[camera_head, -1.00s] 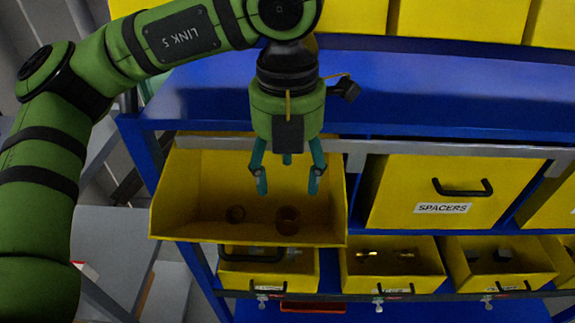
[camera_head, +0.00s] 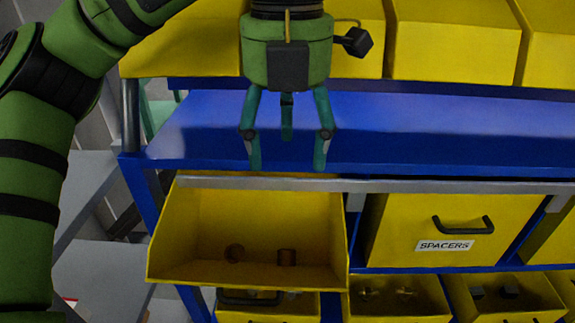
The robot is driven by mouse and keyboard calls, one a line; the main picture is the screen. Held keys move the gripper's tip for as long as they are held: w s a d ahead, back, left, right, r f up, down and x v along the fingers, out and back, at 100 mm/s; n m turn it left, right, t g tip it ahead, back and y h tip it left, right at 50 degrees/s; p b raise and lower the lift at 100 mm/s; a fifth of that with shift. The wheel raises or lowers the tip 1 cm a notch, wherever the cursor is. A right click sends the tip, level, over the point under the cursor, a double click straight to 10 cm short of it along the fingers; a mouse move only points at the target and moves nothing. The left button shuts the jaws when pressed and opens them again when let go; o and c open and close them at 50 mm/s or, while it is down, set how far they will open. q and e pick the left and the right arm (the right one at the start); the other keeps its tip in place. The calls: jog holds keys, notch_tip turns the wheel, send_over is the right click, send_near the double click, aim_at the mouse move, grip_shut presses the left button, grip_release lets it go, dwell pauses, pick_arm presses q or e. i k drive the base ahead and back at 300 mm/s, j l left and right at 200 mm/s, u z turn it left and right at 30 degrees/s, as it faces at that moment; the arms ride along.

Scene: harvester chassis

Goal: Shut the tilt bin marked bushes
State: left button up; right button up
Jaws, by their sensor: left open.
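The open yellow tilt bin (camera_head: 190,262) is tipped outward at the left of the blue rack. Two brown bushes (camera_head: 287,257) lie on its floor. Its front face and any label are turned out of sight. My left gripper (camera_head: 287,165) is open and empty, with its teal fingers pointing down. It appears in front of the blue shelf edge, above the bin's back rim in the picture. I cannot tell any contact. My right gripper is not in view.
A shut bin marked SPACERS (camera_head: 400,225) with a black handle stands to the right. Small open bins (camera_head: 400,318) sit below. More yellow bins (camera_head: 455,45) stand along the top. The blue shelf (camera_head: 430,125) is bare.

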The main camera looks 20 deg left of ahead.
aim_at(195, 228)
jog(key=k, duration=1.5)
